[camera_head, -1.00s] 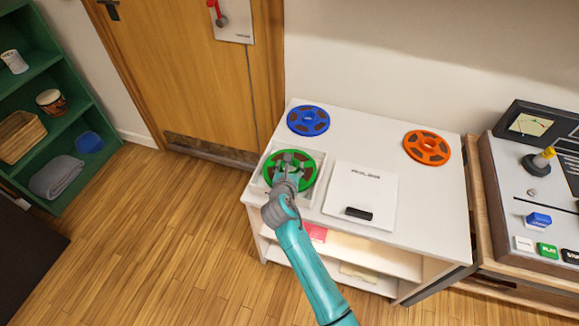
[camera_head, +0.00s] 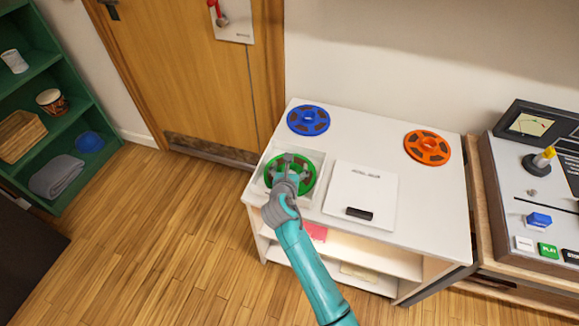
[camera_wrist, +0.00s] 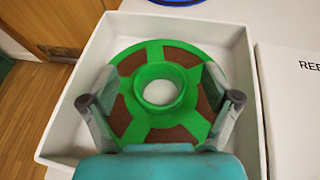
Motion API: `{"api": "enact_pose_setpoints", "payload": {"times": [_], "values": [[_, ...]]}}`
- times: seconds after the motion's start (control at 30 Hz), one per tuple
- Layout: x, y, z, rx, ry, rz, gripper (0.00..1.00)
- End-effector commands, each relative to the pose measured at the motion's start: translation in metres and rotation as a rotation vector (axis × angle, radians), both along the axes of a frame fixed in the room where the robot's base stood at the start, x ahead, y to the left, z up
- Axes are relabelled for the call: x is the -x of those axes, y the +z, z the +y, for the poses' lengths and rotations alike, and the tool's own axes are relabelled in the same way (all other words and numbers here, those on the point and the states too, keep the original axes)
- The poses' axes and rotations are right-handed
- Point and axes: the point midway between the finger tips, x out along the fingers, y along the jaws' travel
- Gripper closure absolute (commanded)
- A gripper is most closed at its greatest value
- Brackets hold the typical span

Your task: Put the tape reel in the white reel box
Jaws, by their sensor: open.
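The green tape reel (camera_head: 306,163) lies inside the white reel box (camera_head: 258,179), seen from above. In the wrist view the green reel (camera_wrist: 154,61) lies flat in the box, whose white wall (camera_wrist: 76,75) surrounds it with a gap at the far left corner. My gripper (camera_head: 289,164) is over the reel. In the wrist view my gripper (camera_wrist: 162,100) is open, with its two fingers apart on either side of the reel's raised hub. Whether the fingers touch the reel is unclear. The near part of the reel is hidden by my gripper.
A blue reel (camera_head: 308,120) and an orange reel (camera_head: 427,147) lie on the white table (camera_head: 365,137). The white lid (camera_head: 362,188) with a black handle lies right of the box. A control console (camera_head: 535,205) stands at the right, green shelves (camera_head: 60,120) at the left.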

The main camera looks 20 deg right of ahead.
Motion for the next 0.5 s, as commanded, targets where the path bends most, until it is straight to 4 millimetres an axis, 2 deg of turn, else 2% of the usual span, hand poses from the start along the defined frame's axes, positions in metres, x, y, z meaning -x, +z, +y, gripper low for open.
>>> {"api": "enact_pose_setpoints", "payload": {"times": [0.07, 0.5], "values": [[0.012, 0.001, 0.005, 0.000, 0.002, 0.008, 0.12], [0.081, 0.040, 0.038, 0.003, 0.003, -0.003, 0.12]]}}
